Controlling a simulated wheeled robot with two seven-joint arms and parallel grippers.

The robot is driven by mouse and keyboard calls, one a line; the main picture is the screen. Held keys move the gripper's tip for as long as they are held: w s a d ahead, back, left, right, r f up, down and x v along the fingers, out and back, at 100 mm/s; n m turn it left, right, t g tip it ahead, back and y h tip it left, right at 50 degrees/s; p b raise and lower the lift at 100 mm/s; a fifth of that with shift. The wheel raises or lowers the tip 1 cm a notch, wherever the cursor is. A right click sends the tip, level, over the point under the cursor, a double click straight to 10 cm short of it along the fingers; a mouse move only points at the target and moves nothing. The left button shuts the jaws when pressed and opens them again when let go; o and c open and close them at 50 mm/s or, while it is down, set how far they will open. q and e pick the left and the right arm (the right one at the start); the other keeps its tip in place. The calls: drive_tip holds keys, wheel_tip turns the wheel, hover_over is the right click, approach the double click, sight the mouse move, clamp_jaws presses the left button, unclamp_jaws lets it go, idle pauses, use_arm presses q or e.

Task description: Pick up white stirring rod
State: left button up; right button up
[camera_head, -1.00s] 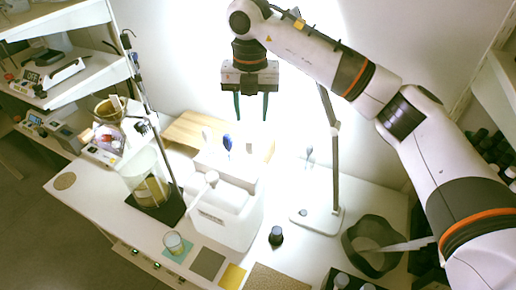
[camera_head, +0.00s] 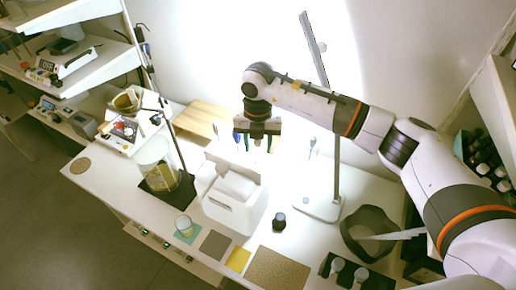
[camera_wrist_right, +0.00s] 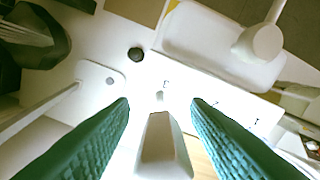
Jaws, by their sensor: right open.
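A white stirring rod (camera_wrist_right: 163,145) stands between the two green fingers of my right gripper (camera_wrist_right: 160,105) in the right wrist view, its wide pale top close to the camera. My right gripper (camera_head: 258,145) is open, pointing down over the rod holder. The fingers are on either side of the rod, with gaps between. The holder (camera_wrist_right: 200,90) is a white block with small marks on its top. A blue-handled tool (camera_head: 237,137) stands beside the gripper in the head view. The rod is hard to make out there. My left gripper is not in view.
A white bin (camera_head: 232,208) stands in front of the holder, with a white round-headed tool (camera_wrist_right: 261,42) over it. A lamp stand (camera_head: 318,207), a dark small bottle (camera_head: 279,221) and a grey bowl (camera_head: 368,232) are to the right. A glass cylinder (camera_head: 156,165) stands left.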

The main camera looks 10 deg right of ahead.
drive_tip(key=shift+c, duration=0.9)
drive_tip(key=c, duration=0.7)
drive_tip(key=shift+r, duration=0.1)
drive_tip(key=shift+c, duration=0.2)
drive_tip(key=shift+w+r+b, duration=0.1)
drive_tip(key=shift+r+b, duration=0.2)
wheel_tip(320, 180, up, 8)
drive_tip(key=b, duration=0.3)
drive_tip(key=shift+r, duration=0.65)
